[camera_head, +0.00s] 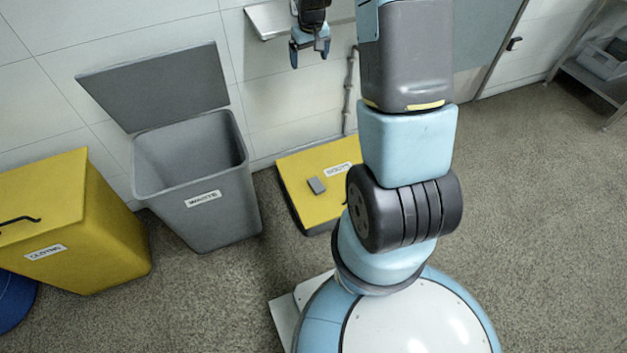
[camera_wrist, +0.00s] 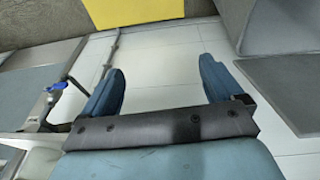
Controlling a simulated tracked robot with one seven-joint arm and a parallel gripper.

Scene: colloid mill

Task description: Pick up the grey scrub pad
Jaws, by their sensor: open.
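The grey scrub pad (camera_head: 317,185) is a small flat block lying on the yellow lid of a low box (camera_head: 332,203), near the lid's left side. My gripper (camera_head: 310,52) is high above and behind the box in the head view, well apart from the pad. Its two blue fingers are spread with nothing between them; they also show in the wrist view (camera_wrist: 162,75). The pad is not visible in the wrist view, where only part of the yellow lid (camera_wrist: 125,12) shows at the top.
A grey waste bin (camera_head: 205,215) with its lid (camera_head: 160,85) raised stands left of the box. A yellow clothing bin (camera_head: 85,225) is farther left. A metal shelf (camera_head: 268,18) juts from the wall near my gripper. Floor is clear at right, before a rack (camera_head: 590,80).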

